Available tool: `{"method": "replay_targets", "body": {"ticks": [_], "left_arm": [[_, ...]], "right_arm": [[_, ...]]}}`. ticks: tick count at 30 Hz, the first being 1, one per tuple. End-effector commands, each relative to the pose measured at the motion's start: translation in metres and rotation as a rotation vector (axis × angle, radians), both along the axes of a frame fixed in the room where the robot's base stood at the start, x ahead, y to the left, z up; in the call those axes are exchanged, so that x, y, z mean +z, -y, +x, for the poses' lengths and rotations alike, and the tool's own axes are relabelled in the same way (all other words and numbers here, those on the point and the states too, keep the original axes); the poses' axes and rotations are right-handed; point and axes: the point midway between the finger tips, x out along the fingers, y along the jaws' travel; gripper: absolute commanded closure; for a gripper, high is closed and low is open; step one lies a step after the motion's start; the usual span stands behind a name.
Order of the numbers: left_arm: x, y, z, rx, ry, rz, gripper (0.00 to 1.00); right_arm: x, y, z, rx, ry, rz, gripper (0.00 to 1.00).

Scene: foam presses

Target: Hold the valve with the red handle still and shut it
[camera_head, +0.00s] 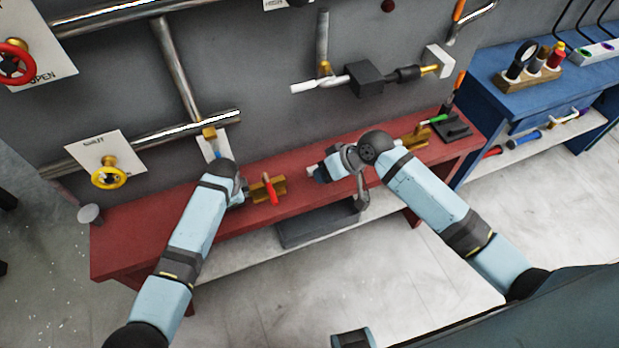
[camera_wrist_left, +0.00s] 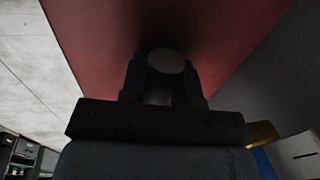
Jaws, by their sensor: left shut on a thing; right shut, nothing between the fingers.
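The valve with the red handle (camera_head: 268,188) is on the red bench, at a brass-coloured block (camera_head: 280,184). Its red lever points towards the bench's front edge. My left gripper (camera_head: 240,197) is just left of it, its fingers mostly hidden by the wrist. In the left wrist view, the left gripper is shut on a pale, round-ended piece (camera_wrist_left: 166,62); I cannot tell whether this belongs to the valve. My right gripper (camera_head: 330,165) is shut and empty over the bench, right of the red handle and apart from it.
A red wheel valve (camera_head: 14,62) and a yellow wheel valve (camera_head: 108,175) are on the grey wall. A grey bin (camera_head: 318,226) sits below the bench. A dark stand (camera_head: 453,127) is at the bench's right end. A blue bench (camera_head: 515,85) stands further right.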

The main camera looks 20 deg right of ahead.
Motion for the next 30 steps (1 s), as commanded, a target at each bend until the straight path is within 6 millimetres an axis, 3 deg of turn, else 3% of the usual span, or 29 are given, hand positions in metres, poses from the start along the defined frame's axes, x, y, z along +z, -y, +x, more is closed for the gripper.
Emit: {"method": "replay_targets", "body": {"ticks": [12,13,16,17,26,30], "left_arm": [[0.000,0.000,0.000,0.000,0.001,0.000,1.00],[0.000,0.000,0.000,0.000,0.001,0.000,0.66],[0.000,0.000,0.000,0.001,0.001,0.000,0.43],[0.000,0.000,0.000,0.000,0.001,0.000,0.41],[0.003,0.000,0.000,0.000,0.001,0.000,0.41],[0.018,0.000,-0.003,0.000,0.003,-0.001,0.41]], "right_arm": [[0.009,0.006,-0.005,0.000,0.000,0.001,1.00],[0.009,0.006,-0.004,0.000,0.000,0.001,1.00],[0.009,0.006,-0.004,0.000,0.000,0.001,1.00],[0.009,0.006,-0.004,0.000,0.000,0.001,1.00],[0.009,0.005,-0.004,0.000,0.000,0.001,1.00],[0.009,0.005,-0.004,0.000,0.000,0.001,1.00]]}}
